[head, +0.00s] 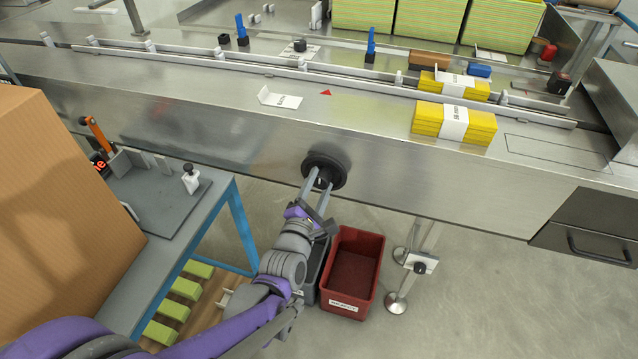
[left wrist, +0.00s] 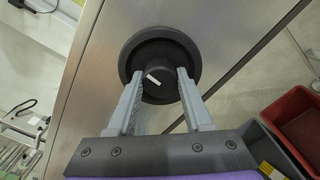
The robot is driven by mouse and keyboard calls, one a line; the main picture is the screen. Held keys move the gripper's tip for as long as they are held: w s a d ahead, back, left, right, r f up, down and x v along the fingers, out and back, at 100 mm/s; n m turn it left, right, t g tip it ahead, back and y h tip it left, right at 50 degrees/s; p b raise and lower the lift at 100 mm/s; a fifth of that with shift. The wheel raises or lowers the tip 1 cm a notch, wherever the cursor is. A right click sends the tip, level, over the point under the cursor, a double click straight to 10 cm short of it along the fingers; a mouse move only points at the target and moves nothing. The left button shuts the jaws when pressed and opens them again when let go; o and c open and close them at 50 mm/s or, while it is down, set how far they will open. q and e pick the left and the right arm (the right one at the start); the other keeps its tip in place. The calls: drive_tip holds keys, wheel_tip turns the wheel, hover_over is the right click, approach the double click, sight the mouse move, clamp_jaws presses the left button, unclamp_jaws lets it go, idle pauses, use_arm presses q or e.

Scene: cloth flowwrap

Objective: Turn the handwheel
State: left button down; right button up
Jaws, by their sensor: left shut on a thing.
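The handwheel (head: 338,164) is a round black wheel on the front steel face of the conveyor machine. My left gripper (head: 321,181) reaches up to it from below. Part of the wheel's lower rim is hidden behind the fingers. My right gripper is not in view.
A red bin (head: 353,272) stands on the floor below the machine, beside a dark grey bin. A large cardboard box (head: 60,190) and a blue-framed bench (head: 240,225) are at the left. Yellow packs (head: 428,122) lie on the machine top.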

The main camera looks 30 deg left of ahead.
use_arm(q)
drive_tip(key=m, duration=1)
drive_tip(key=shift+f+p, duration=0.1)
drive_tip(key=shift+p, duration=0.2)
drive_tip(key=m, duration=1)
drive_tip(key=shift+b, duration=0.35)
drive_tip(key=m, duration=0.5)
drive_tip(key=m+b, duration=0.1)
drive_tip(key=m, duration=0.3)
drive_tip(key=shift+m, duration=0.3)
drive_tip(key=m+b, duration=0.1)
drive_tip(key=m, duration=0.8)
drive_tip(key=shift+b, duration=0.35)
